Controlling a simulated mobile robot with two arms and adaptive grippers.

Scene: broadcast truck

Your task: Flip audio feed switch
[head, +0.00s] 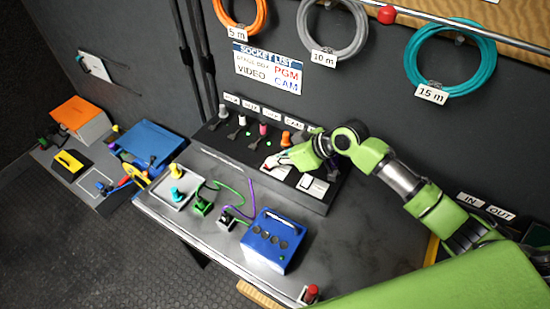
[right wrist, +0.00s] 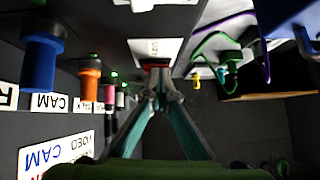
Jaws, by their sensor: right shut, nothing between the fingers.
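My right gripper (head: 279,160) reaches in from the right over the sloped dark panel (head: 262,150) at the back of the bench. Its fingers are shut and empty. The fingertips are at a white switch plate (head: 277,168) with a red part; touching or just apart I cannot tell. In the right wrist view the closed fingertips (right wrist: 160,92) point at this white plate (right wrist: 145,47) and its red part (right wrist: 155,64). Its label is too small to read, and the switch position is partly hidden. A second white plate (head: 313,185) lies to its right. My left gripper is not in view.
Several coloured plugs, such as an orange one (head: 286,137), stand along the panel behind the gripper. A blue box (head: 273,240), green and purple cables, and a grey tray (head: 172,189) are on the bench. A red-topped lever (head: 311,293) is at the front edge. Coiled cables hang above.

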